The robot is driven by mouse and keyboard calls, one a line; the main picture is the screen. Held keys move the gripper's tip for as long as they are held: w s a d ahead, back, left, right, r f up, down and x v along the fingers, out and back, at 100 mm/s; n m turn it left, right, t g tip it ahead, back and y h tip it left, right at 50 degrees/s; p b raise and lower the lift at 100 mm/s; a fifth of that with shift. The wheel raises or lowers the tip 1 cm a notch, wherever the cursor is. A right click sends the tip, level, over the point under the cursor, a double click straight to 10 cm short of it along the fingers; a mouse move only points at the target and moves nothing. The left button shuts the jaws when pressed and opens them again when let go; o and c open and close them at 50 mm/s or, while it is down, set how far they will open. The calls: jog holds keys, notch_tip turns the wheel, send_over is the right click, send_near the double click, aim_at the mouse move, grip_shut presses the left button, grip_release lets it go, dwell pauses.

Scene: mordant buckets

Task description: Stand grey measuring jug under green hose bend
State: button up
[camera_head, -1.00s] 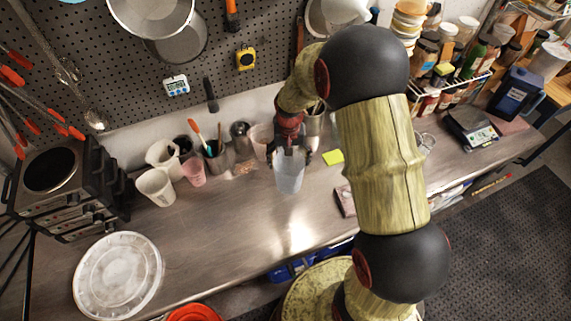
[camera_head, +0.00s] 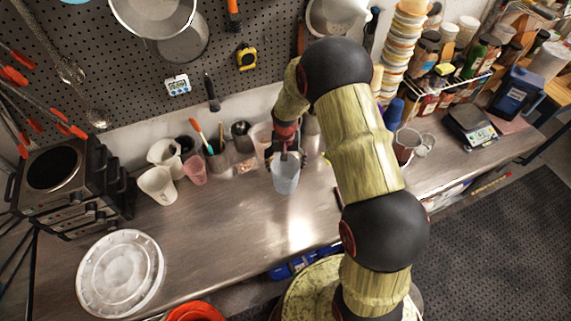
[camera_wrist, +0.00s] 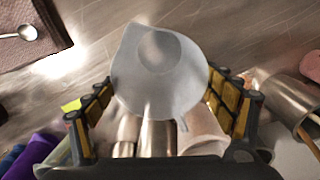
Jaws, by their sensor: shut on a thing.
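The grey measuring jug (camera_head: 285,177) is a pale, tapered cup near the middle of the bench in the head view. In the wrist view the jug (camera_wrist: 160,80) shows its wide mouth, with a pointed spout toward the upper left. My gripper (camera_head: 286,155) is shut on the jug, with a finger on each side of it; these fingers also flank it in the wrist view (camera_wrist: 165,105). The jug looks about upright; I cannot tell whether its base touches the bench. I cannot make out a green hose bend in either view.
The steel bench (camera_head: 235,240) is clear in front of the jug. Cups, including a white one (camera_head: 157,186) and a pink one (camera_head: 195,170), stand to the left. A brown cup (camera_head: 406,146) stands right of my arm. A round white lid (camera_head: 120,274) lies front left.

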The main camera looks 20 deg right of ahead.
jog(key=shift+f, duration=0.2)
jog(key=o, duration=1.6)
jog(key=shift+r, duration=0.15)
